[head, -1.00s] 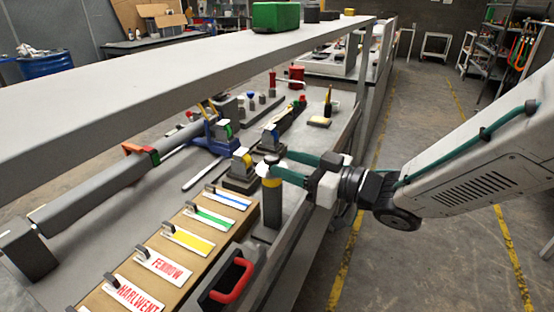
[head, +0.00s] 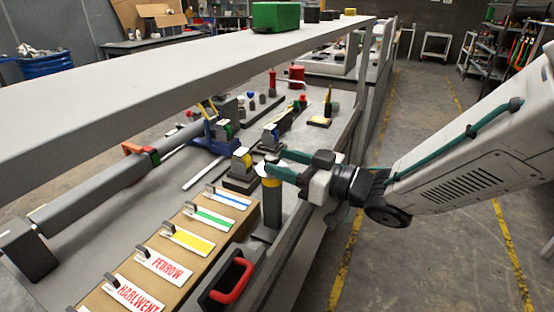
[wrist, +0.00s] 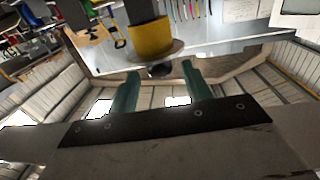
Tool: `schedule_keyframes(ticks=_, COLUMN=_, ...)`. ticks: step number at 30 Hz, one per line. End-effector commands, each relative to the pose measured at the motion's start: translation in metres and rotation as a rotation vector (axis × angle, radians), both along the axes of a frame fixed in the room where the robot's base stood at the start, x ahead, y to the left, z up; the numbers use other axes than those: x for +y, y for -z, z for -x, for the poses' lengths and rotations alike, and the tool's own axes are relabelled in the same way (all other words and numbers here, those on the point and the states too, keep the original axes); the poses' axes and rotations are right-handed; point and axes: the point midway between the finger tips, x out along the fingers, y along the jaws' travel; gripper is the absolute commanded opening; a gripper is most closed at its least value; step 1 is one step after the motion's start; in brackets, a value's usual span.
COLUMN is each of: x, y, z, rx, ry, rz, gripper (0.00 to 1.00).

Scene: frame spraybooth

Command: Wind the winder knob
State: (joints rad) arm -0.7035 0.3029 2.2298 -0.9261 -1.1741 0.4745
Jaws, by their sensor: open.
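The winder post (head: 272,204) stands upright near the bench's front edge, dark grey with a yellow band and a pale disc on top. It also shows in the wrist view (wrist: 150,38), where a small dark knob (wrist: 160,71) sticks out beyond the disc. My gripper (head: 274,160) reaches in from the right at the top of the post. Its two green fingers are open. In the wrist view the fingertips (wrist: 159,72) lie on either side of the knob, with gaps showing. The fingers partly hide the knob in the head view.
A long grey shelf (head: 150,82) runs above the bench at left. A board with coloured label strips (head: 190,240) and a case with a red handle (head: 232,281) lie in front of the post. A small grey-and-yellow block device (head: 241,172) stands close behind it. The floor at right is clear.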

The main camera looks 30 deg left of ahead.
Motion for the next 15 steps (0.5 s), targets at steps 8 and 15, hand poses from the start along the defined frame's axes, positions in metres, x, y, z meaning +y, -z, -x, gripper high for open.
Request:
schedule_keyframes(ticks=8, x=0.031, y=0.0, z=-0.001, rx=0.0, ry=-0.001, rz=0.0, gripper=0.49)
schedule_keyframes(ticks=15, x=0.033, y=0.0, z=-0.001, rx=0.0, ry=0.0, rz=0.0, gripper=0.49)
